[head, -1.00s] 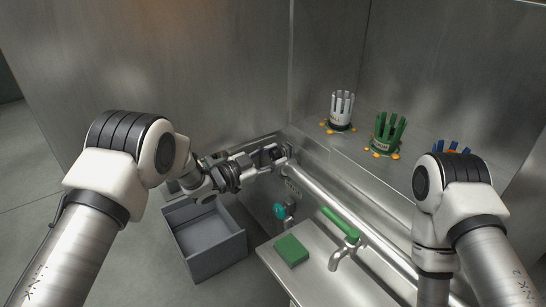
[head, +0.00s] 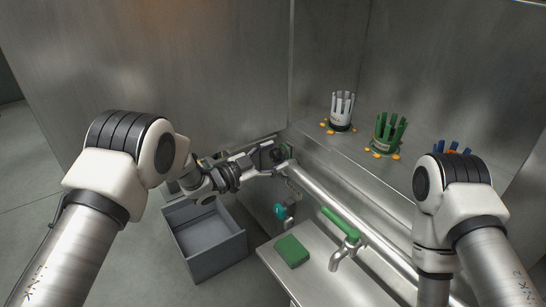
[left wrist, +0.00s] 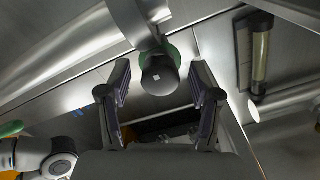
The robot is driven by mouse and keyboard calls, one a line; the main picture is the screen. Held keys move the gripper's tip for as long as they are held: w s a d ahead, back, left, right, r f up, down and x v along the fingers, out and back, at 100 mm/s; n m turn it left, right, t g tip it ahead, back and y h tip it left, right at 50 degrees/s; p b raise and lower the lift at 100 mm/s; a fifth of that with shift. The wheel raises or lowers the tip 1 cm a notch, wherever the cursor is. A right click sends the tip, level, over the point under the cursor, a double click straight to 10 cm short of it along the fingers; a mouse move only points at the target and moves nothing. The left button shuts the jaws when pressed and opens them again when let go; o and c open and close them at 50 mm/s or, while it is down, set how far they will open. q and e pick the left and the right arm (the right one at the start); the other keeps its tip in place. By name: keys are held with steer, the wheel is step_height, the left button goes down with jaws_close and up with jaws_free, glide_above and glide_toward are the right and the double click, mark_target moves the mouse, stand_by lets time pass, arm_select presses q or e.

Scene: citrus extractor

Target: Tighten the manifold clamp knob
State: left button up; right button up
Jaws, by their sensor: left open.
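The dark round clamp knob (left wrist: 160,75) has a small white mark on its face and a green ring (left wrist: 174,49) behind it, at the end of a metal pipe. It lies between my left gripper's two fingers (left wrist: 162,92) in the left wrist view, with a gap on each side. In the head view my left gripper (head: 272,158) is at the upper left end of the long manifold pipe (head: 325,197). The gripper is open and empty. It partly hides the knob there, and a bit of green shows beside it. My right gripper is out of view.
A teal knob (head: 281,211) and a green-handled tap (head: 342,225) are below the pipe. A green block (head: 291,250) lies on the metal counter (head: 315,279). A grey bin (head: 205,240) stands left. White and green finger-like cups (head: 342,111) (head: 388,133) stand on the shelf with orange pieces.

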arm_select(q)
steer(key=v, duration=1.2)
